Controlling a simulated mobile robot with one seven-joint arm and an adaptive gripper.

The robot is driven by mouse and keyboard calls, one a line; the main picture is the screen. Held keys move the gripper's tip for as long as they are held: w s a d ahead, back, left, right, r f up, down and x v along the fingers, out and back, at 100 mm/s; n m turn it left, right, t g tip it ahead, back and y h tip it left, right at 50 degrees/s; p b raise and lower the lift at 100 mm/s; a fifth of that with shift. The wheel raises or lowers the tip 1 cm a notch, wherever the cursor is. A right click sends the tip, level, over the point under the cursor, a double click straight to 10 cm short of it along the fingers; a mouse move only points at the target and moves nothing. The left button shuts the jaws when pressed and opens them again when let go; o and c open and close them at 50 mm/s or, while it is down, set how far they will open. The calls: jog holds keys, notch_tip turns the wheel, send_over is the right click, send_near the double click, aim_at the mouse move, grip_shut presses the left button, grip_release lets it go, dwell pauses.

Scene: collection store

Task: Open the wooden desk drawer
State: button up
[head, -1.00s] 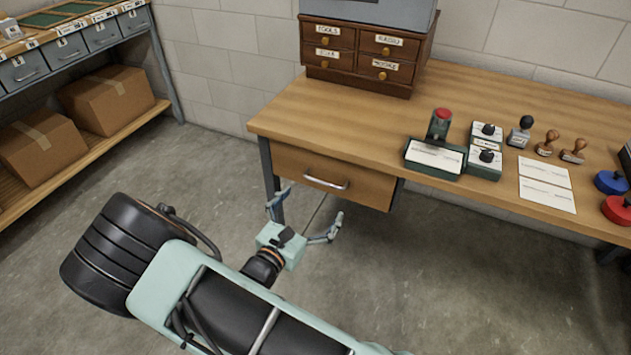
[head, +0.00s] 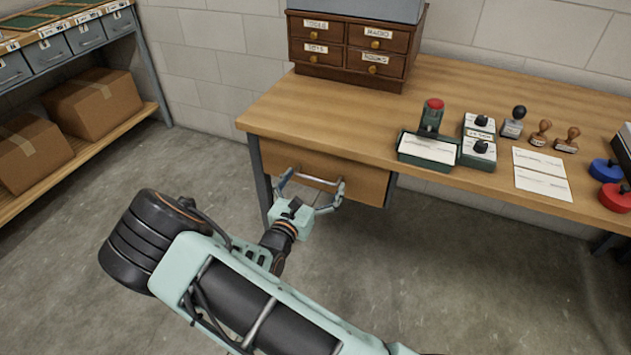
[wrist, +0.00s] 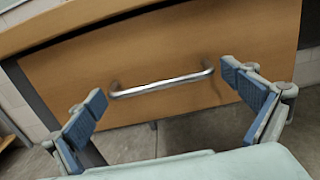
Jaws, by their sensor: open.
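The wooden desk drawer (head: 359,186) is under the left part of the desk top and looks shut. Its silver bar handle (wrist: 160,86) runs across the drawer front in the wrist view, tilted slightly up to the right. My gripper (head: 312,178) is in front of the drawer in the head view, with its fingers spread around the handle's span. In the wrist view my gripper (wrist: 163,92) is open, one finger near each end of the handle. The handle lies between the fingers, and I cannot tell whether either finger touches it.
On the desk (head: 470,87) stand a small wooden drawer cabinet (head: 341,70), a green stamp device (head: 430,148), several stamps, white cards (head: 541,175) and ink pads (head: 614,197). A shelf with cardboard boxes (head: 93,105) is at left. Floor before the desk is clear.

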jog(key=shift+w, duration=0.1)
jog(key=c, duration=1.4)
jog(key=shift+p+v, duration=2.05)
jog(key=shift+v, duration=14.3)
jog(key=shift+d, duration=0.15)
jog(key=o, duration=1.4)
jog(key=shift+r, duration=0.1)
